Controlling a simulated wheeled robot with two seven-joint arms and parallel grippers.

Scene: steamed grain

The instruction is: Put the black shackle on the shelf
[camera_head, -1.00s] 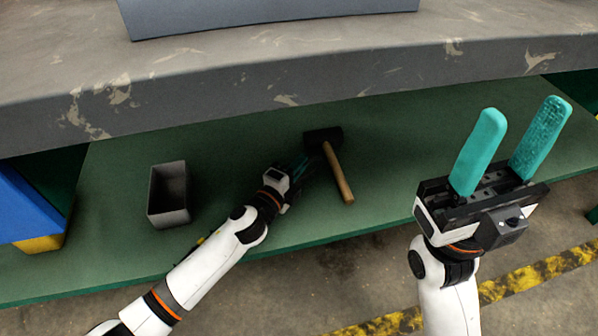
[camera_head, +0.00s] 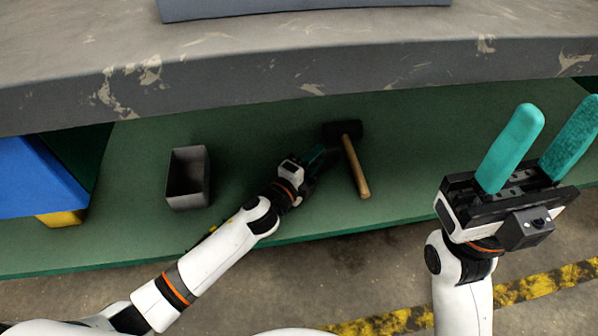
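My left gripper (camera_head: 316,158) reaches in low over the green shelf, just left of the hammer. Its teal fingers are small and in shadow, so I cannot tell whether they are open or shut or hold anything. I cannot make out the black shackle; the dark area around the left fingers is too unclear to tell. My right gripper (camera_head: 557,132) is raised at the right, its two teal fingers wide apart with nothing between them. The green shelf (camera_head: 420,170) lies under the grey worktop.
A hammer (camera_head: 354,165) with a black head and wooden handle lies on the shelf. An open grey metal box (camera_head: 188,200) stands to the left. A blue and yellow object (camera_head: 40,180) is at the far left. The worn grey worktop (camera_head: 260,75) overhangs the shelf.

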